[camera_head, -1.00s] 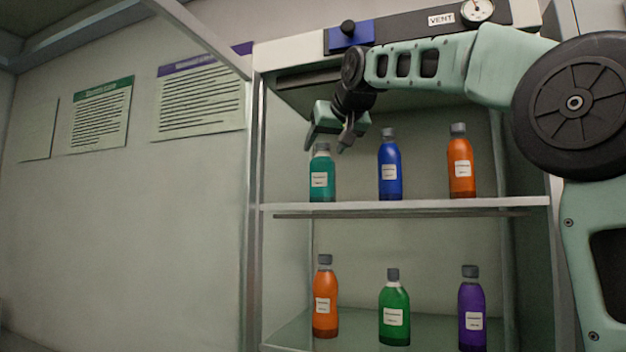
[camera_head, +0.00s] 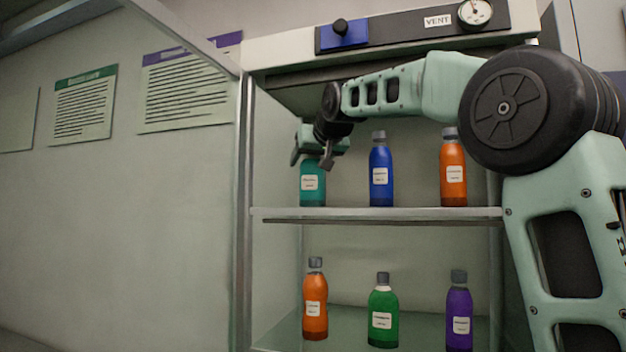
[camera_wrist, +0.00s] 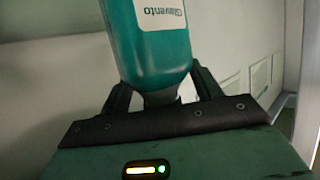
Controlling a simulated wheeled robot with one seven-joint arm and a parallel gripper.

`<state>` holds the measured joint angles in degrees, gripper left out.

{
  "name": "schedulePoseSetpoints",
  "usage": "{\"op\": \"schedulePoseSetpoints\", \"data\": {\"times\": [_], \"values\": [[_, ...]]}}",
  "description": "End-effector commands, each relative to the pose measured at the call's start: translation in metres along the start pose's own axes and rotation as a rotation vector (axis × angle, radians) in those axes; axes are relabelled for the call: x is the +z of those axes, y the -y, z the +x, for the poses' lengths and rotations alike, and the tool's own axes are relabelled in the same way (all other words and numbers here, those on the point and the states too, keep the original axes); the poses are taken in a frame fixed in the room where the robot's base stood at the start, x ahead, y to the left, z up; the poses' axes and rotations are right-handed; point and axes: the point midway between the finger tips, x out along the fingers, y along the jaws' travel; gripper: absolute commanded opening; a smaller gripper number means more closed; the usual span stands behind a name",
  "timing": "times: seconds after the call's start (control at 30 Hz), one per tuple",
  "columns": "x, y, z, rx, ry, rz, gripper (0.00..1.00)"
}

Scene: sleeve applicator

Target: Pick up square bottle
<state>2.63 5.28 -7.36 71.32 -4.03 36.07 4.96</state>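The square bottle is most likely the teal bottle (camera_head: 312,184) at the left end of the upper shelf. It stands upright with a white label, and its cap is hidden behind my gripper (camera_head: 312,160). My gripper is at the top of this bottle, with one finger on each side. In the wrist view the teal bottle (camera_wrist: 150,50) reaches in between the spread fingers of my gripper (camera_wrist: 163,88). The fingers look open, with a gap beside the bottle's neck.
A blue bottle (camera_head: 381,175) and an orange bottle (camera_head: 453,175) stand to the right on the upper shelf (camera_head: 400,213). Orange (camera_head: 315,305), green (camera_head: 383,315) and purple (camera_head: 459,315) bottles stand on the lower shelf. The cabinet's left post (camera_head: 243,190) is close to my gripper.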

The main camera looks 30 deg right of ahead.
Motion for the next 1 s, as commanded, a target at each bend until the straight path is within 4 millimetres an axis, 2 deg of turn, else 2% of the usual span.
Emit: {"op": "schedulePoseSetpoints", "data": {"times": [0.03, 0.2, 0.23, 0.73, 1.0], "values": [[0.000, 0.000, 0.000, 0.000, 0.000, 0.000, 0.53], [0.000, 0.000, 0.000, 0.000, 0.001, 0.000, 0.05], [0.000, 0.000, 0.000, 0.000, 0.001, 0.000, 0.00], [0.003, 0.000, 0.002, 0.001, 0.013, 0.000, 0.00], [-0.017, 0.000, -0.006, 0.000, 0.004, 0.001, 0.00]]}}
